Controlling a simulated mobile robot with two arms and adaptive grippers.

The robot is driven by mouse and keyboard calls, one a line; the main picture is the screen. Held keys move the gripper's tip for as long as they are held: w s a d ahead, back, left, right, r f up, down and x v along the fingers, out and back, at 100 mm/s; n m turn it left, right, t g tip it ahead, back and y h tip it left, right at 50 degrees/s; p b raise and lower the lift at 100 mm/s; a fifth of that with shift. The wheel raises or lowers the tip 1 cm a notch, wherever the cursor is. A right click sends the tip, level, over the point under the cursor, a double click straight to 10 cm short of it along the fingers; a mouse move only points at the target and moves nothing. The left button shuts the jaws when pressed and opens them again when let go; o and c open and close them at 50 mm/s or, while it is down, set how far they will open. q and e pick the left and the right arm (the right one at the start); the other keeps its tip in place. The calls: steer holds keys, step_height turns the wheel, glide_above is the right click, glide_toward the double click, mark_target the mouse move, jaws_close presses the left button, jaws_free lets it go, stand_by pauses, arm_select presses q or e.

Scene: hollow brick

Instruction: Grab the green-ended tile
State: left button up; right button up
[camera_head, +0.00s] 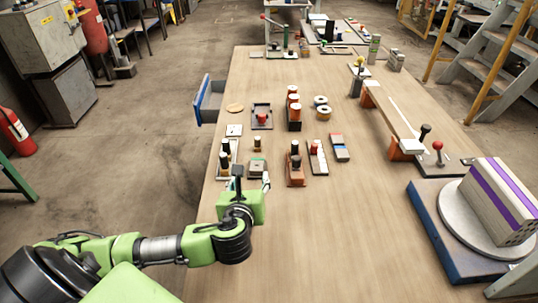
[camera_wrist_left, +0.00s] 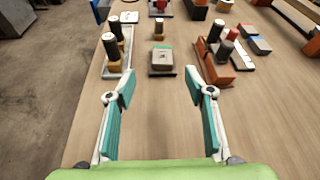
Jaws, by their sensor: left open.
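The green-ended tile (camera_head: 257,168) is a small grey block with a green far edge, lying on a dark base on the table. In the left wrist view the tile (camera_wrist_left: 162,61) sits ahead of the fingers, centred between them. My left gripper (camera_head: 252,182) is open and empty, just on the near side of the tile. Its two teal-padded fingers (camera_wrist_left: 159,88) are spread wide in the left wrist view, with bare table between them. No contact with the tile shows. My right gripper is not in view.
Black-topped pegs on a pale holder (camera_wrist_left: 114,50) stand left of the tile. An orange block with dark pegs (camera_wrist_left: 222,66) stands to its right. A red-button box (camera_head: 261,118) lies farther back. A turntable with a purple-striped brick (camera_head: 496,200) is at right. The near middle table is clear.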

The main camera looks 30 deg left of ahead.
mark_target(257, 164)
arm_select(q)
steer(key=shift+s+d+r+m, duration=0.1)
steer(key=shift+s+d+m, duration=0.4)
steer(key=shift+s+d, duration=0.05)
steer(key=x, duration=0.4)
steer(key=shift+a, duration=0.15)
steer(key=x, duration=0.2)
steer(key=shift+w+a+f, duration=0.15)
steer(key=shift+w+f, duration=0.1)
steer(key=shift+w+a+f, duration=0.15)
steer(key=shift+w+a, duration=0.05)
steer(key=shift+w, duration=0.25)
steer(key=shift+w+a+f, duration=0.15)
steer(key=shift+w, duration=0.15)
steer(key=x, duration=0.3)
steer(key=shift+w+f, duration=0.1)
steer(key=shift+w, duration=0.2)
steer(key=shift+w+f, duration=0.15)
steer(key=shift+w, duration=0.1)
steer(key=shift+a, duration=0.1)
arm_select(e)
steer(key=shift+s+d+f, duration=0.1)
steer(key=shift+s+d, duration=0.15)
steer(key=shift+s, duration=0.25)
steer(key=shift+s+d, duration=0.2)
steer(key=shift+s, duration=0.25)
